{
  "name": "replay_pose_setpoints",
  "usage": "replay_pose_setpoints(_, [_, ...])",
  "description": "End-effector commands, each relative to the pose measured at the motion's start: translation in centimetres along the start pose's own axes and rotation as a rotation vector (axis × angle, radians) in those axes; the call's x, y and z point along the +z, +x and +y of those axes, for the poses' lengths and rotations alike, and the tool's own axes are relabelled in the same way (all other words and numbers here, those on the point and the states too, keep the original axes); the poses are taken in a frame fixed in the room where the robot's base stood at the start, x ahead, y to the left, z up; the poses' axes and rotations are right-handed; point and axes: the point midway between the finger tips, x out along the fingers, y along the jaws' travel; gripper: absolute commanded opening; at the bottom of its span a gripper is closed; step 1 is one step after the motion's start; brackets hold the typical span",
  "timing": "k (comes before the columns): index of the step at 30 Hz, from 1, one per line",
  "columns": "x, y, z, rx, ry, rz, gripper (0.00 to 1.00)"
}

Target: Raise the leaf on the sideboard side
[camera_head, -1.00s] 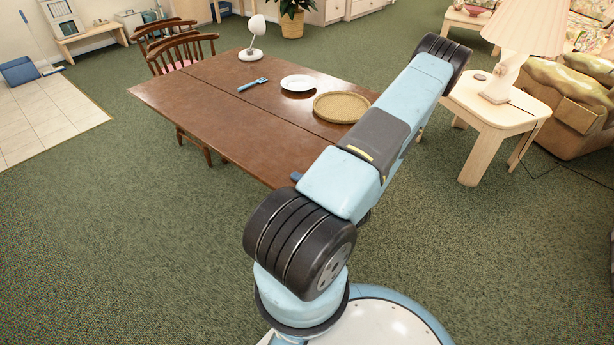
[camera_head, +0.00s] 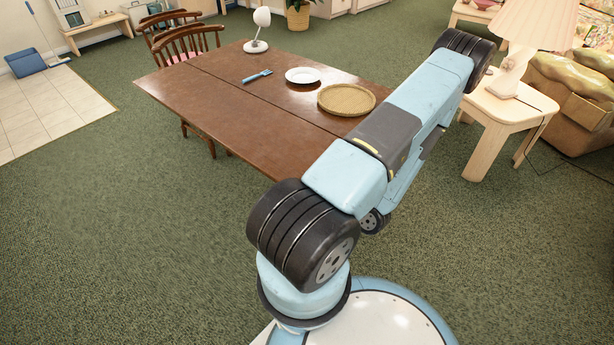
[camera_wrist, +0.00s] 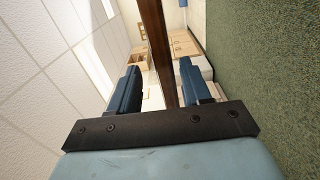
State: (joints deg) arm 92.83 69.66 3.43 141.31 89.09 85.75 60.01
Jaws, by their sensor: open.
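The brown wooden table (camera_head: 215,105) stands ahead of my base, with a seam along its top. The part of the top left of the seam lies level with the rest. No hanging leaf shows in the head view; the table's far right side is partly hidden by my arm. In the wrist view my gripper (camera_wrist: 160,72) is open, and a dark brown wooden strip (camera_wrist: 157,38), seen edge-on, runs between its two blue fingers. It looks like an edge of the table. I cannot tell whether the fingers touch it. My gripper is hidden in the head view.
Chairs (camera_head: 187,43) stand at the far left. A side table (camera_head: 508,112) stands right of my arm. Carpet (camera_head: 130,240) is clear at front left.

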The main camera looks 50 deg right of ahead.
Motion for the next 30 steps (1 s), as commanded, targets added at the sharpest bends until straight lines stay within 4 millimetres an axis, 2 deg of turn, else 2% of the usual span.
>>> replay_pose_setpoints(6, [0.1, -4.3, -0.1, -0.001, -0.002, -0.003, 0.48])
replay_pose_setpoints(13, [0.0, -7.3, -0.1, 0.001, -0.001, 0.000, 0.48])
replay_pose_setpoints(19, [0.0, -8.2, 0.0, 0.001, 0.000, 0.001, 0.48])
replay_pose_setpoints(30, [0.0, -8.1, 0.0, 0.001, 0.000, 0.002, 0.48])
